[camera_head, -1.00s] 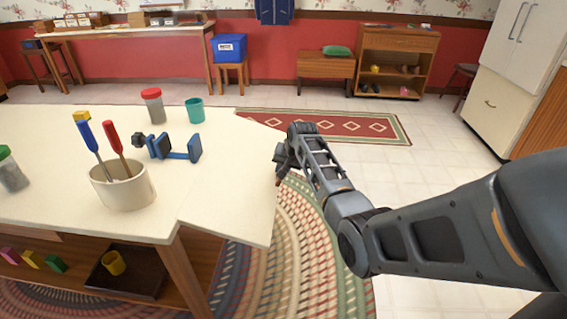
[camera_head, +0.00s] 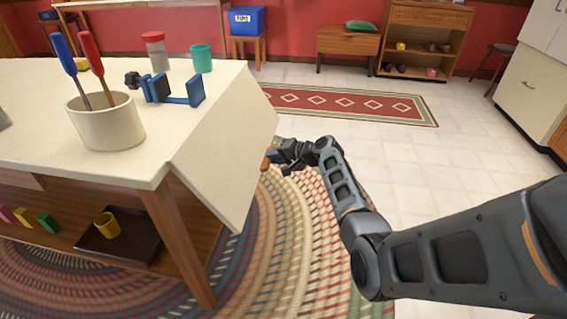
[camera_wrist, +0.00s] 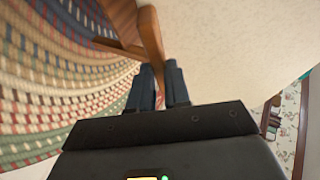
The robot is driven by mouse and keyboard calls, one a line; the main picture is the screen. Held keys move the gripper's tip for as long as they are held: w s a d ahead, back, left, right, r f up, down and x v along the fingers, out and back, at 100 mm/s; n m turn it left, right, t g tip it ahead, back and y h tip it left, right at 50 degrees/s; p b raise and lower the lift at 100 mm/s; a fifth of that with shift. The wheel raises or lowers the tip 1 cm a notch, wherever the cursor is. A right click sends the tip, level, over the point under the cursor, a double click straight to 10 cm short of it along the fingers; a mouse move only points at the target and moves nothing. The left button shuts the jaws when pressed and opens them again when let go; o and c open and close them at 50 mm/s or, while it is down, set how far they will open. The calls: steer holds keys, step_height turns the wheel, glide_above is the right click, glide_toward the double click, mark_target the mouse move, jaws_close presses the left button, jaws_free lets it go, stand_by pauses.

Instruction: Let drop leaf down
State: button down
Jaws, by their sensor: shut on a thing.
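The cream drop leaf (camera_head: 228,145) slopes down from the right end of the cream table top (camera_head: 150,125). It is tilted, not hanging straight. My gripper (camera_head: 274,158) is just past the leaf's outer edge, low over the braided rug. A small brown wooden end shows at its fingertips. In the wrist view, the leaf's pale face (camera_wrist: 225,45) fills the upper right. A wooden support (camera_wrist: 150,38) runs down between my two fingers (camera_wrist: 162,88), which are shut on it. Most of the support is hidden behind the leaf in the head view.
A white crock (camera_head: 105,125) with screwdrivers, a blue clamp (camera_head: 165,90), a red-lidded jar (camera_head: 156,52) and a teal cup (camera_head: 201,60) stand on the table. A wooden leg (camera_head: 180,245) stands under the hinge side. Open tiled floor (camera_head: 450,150) lies to the right.

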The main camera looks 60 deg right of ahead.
mark_target(260, 170)
steer(key=w+f+b, duration=0.1)
steer(key=b, duration=0.1)
steer(key=w+a+f+t+b, duration=0.1)
steer(key=b, duration=0.1)
steer(key=w+f+t+b, duration=0.1)
steer(key=w+f+b, duration=0.1)
steer(key=shift+a+m+y, duration=0.3)
steer(key=shift+a, duration=0.05)
steer(key=w+a+f+b, duration=0.3)
steer(key=w+a+b, duration=0.1)
steer(key=w+b, duration=0.3)
steer(key=shift+w, duration=0.65)
steer(key=c, duration=1.1)
jaws_free()
steer(key=shift+w+r, duration=0.1)
steer(key=shift+r, duration=0.05)
steer(key=p+v, duration=0.1)
steer(key=v, duration=0.1)
steer(key=d+p+v, duration=0.1)
steer(key=v, duration=0.2)
steer(key=p+v, duration=0.2)
steer(key=v, duration=0.1)
steer(key=shift+s+d+f, duration=0.2)
steer(key=shift+s+d, duration=0.05)
steer(key=shift+s, duration=0.1)
steer(key=shift+s+d, duration=0.1)
steer(key=shift+s, duration=0.25)
